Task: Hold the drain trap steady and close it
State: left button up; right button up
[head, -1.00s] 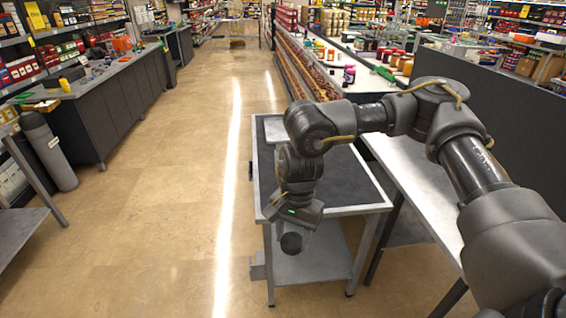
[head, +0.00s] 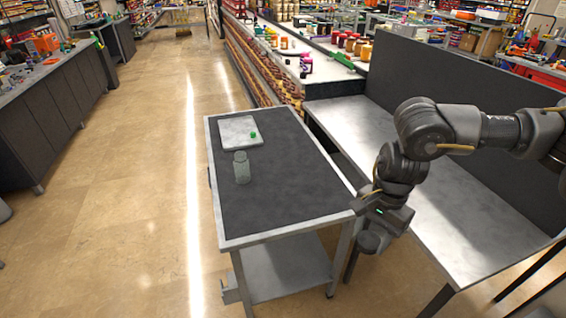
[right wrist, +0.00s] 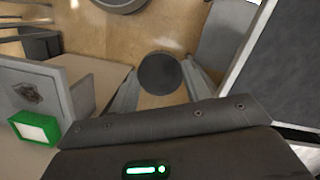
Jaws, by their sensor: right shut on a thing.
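A clear, greyish jar (head: 242,168), which looks like the drain trap, stands upright on the dark top of a cart. A small green piece (head: 253,134) rests on a pale board behind it. My right gripper (head: 376,230) points down beyond the cart's near right corner, away from the jar. It is shut on a dark round thing (head: 370,243), which may be a lid or stopper. In the right wrist view this dark disc (right wrist: 160,74) sits between the two fingers. My left gripper is out of view.
The cart (head: 290,232) has a pale rim, a dark top mostly bare, and a lower shelf. The pale board (head: 238,131) lies at its far left. A long grey bench (head: 440,190) with a dark back panel stands to the right. Open floor (head: 130,240) lies left.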

aim_at(242, 164)
jog(key=z, duration=0.15)
jog(key=i, duration=1.25)
jog(key=u, duration=0.6)
